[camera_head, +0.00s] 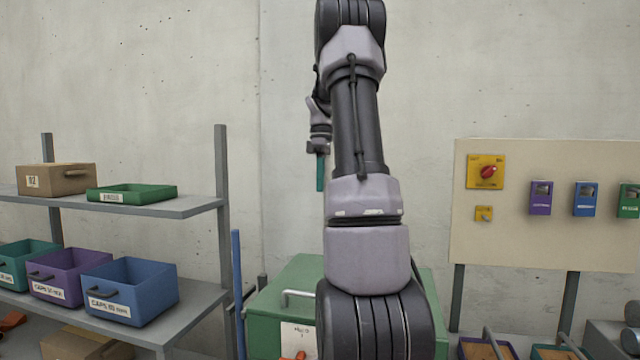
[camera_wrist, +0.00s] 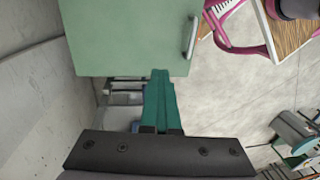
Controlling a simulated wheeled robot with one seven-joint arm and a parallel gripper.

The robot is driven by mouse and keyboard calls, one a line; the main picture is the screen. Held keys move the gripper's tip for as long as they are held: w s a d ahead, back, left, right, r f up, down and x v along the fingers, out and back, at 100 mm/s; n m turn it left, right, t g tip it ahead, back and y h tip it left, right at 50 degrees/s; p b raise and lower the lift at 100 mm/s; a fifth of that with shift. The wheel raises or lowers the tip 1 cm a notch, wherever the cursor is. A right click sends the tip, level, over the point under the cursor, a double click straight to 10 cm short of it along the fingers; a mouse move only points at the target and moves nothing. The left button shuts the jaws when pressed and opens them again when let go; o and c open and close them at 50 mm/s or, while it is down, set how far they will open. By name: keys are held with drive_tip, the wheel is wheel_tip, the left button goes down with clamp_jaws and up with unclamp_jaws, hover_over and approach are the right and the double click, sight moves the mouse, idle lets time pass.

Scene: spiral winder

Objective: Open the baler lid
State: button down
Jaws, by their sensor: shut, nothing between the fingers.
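The baler is a green box (camera_head: 274,333) low in the middle of the head view, partly hidden behind my arm. Its green lid (camera_head: 312,270) lies flat on top and looks shut. A pale bar handle (camera_head: 300,294) is on the lid near its front edge. In the wrist view the lid (camera_wrist: 125,38) fills the upper middle, with the handle (camera_wrist: 191,38) at its right edge. My gripper (camera_head: 320,187) points down above and behind the baler, apart from the handle. Its teal fingers (camera_wrist: 159,76) are together and empty, left of and below the handle in the wrist view.
A grey shelf (camera_head: 185,208) with several bins stands at the left. A panel (camera_head: 555,235) with a red switch (camera_head: 488,172) and coloured boxes is at the right. In the wrist view a pink frame (camera_wrist: 240,48) stands right of the baler, over open floor (camera_wrist: 225,100).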

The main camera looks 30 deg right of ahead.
idle(0.3)
drive_tip(key=c, duration=0.8)
unclamp_jaws()
wheel_tip(320, 180, up, 11)
drive_tip(key=w+d, duration=0.1)
drive_tip(key=shift+f, duration=0.15)
drive_tip(key=shift+d, duration=0.1)
